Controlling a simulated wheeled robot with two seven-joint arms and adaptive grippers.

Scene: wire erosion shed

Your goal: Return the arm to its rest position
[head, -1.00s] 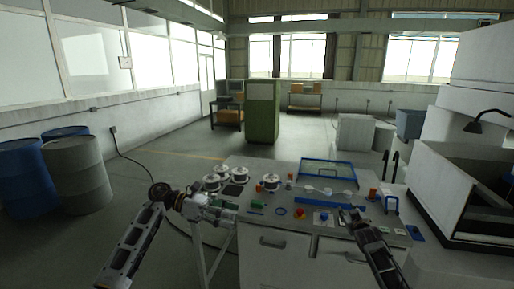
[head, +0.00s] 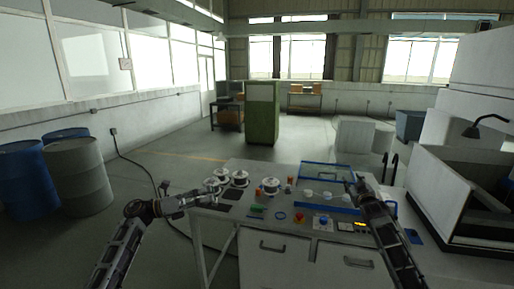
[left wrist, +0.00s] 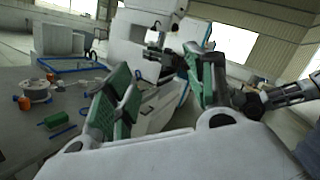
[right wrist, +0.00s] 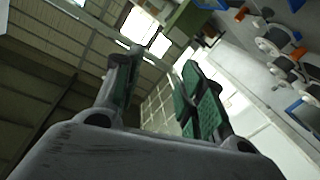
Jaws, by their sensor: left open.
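My left gripper (head: 206,196) is at the left edge of the workbench (head: 228,225) in the head view, beside the white spools (head: 222,174). In the left wrist view its green-padded fingers (left wrist: 165,88) stand apart with nothing between them. My right gripper (head: 351,180) is over the right part of the bench, near the blue-framed tray (head: 327,165). In the right wrist view its fingers (right wrist: 158,80) are spread, with nothing between them. Both arms reach forward and are bent.
The bench holds a green item (head: 257,208), a red button (head: 299,217), a blue ring (head: 281,216) and several small parts. A machine with an open tank (head: 450,195) stands at right. Drums (head: 78,172) stand at left.

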